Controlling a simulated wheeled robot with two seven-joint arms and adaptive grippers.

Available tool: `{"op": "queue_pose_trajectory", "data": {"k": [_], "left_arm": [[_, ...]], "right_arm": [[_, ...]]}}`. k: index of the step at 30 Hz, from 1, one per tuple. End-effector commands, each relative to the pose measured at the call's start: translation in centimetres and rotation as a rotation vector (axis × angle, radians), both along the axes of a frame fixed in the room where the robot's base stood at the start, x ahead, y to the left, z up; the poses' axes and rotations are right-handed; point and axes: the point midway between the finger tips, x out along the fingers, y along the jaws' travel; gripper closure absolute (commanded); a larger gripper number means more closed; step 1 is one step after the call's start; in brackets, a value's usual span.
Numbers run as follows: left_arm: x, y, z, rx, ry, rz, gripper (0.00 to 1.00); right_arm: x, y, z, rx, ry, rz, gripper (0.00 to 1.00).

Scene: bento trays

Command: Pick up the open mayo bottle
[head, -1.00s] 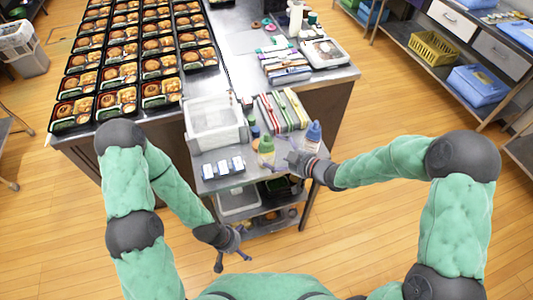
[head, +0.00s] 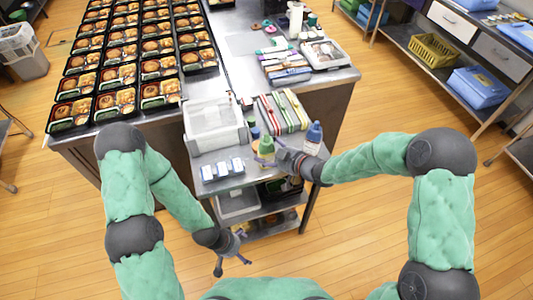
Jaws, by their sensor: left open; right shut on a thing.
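A pale yellow bottle with a green cap (head: 266,146) stands on the small steel cart (head: 225,184), near its front edge. A white bottle with a blue cap (head: 313,138) stands to its right. I cannot tell from the picture which bottle is the open mayo. My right gripper (head: 270,157) reaches in from the right and is shut on the green-capped bottle, hiding part of its body. My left gripper (head: 233,263) is open and empty, low in front of the cart.
A clear bin (head: 213,122), small blue-and-white packs (head: 222,170) and long red, green and yellow packs (head: 285,110) crowd the cart. Rows of bento trays (head: 117,104) cover the table at the back left.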

Motion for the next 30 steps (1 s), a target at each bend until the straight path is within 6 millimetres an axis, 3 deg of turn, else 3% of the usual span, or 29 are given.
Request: {"op": "queue_pose_trajectory", "data": {"k": [8, 16, 25, 30], "left_arm": [[0.0, 0.0, 0.2, 0.0, 0.0, 0.0, 0.0], [0.0, 0.0, 1.8, 0.0, 0.0, 0.0, 0.0], [0.0, 0.0, 4.1, 0.0, 0.0, 0.0, 0.0], [0.0, 0.0, 4.9, 0.0, 0.0, 0.0, 0.0]], "right_arm": [[0.0, 0.0, 0.4, 0.001, -0.001, 0.0, 0.35], [0.0, 0.0, 3.8, 0.0, -0.004, 0.001, 0.35], [-4.9, -1.7, 9.9, 0.0, -0.004, -0.002, 0.35], [-8.7, -2.9, 11.2, -0.001, -0.001, -0.002, 0.35]]}}
